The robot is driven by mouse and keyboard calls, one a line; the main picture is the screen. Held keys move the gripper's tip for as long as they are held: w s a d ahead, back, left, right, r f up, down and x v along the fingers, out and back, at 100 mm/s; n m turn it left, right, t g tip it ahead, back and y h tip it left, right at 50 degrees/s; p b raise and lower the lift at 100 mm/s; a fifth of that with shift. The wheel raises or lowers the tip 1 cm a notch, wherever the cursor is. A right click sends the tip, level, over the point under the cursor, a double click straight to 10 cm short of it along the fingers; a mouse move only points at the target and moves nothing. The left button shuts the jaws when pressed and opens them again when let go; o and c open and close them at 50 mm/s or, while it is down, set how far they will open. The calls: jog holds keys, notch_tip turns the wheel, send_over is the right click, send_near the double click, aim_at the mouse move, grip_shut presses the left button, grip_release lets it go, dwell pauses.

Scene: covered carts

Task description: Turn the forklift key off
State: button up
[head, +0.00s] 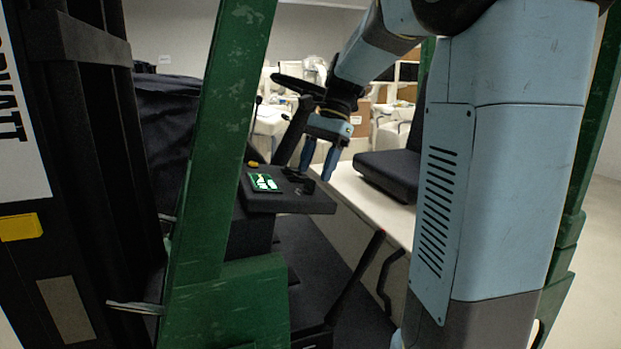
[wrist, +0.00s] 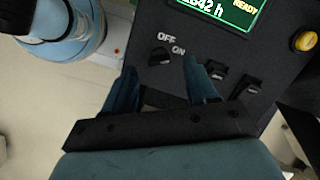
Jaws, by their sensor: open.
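The forklift key (wrist: 158,56) is a small black knob on the dark control panel (wrist: 225,60), beside white OFF and ON labels. Its exact pointing direction is hard to make out. In the wrist view my gripper (wrist: 160,66) is open, with one blue finger on each side below the key. The key lies between and just beyond the fingertips, and nothing is held. In the head view my gripper (head: 318,168) points down over the right part of the panel (head: 310,203); the key is too small to tell there. The green screen (wrist: 225,10) is lit and reads READY.
Two black switches (wrist: 246,86) sit right of the key, and a yellow button (wrist: 305,41) is at the panel's right. A green forklift post (head: 222,120) stands left of my arm. A dark seat (head: 388,172) is to the right of my gripper.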

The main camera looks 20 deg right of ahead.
aim_at(312, 180)
jog(key=shift+x, duration=1.55)
jog(key=shift+c, duration=0.3)
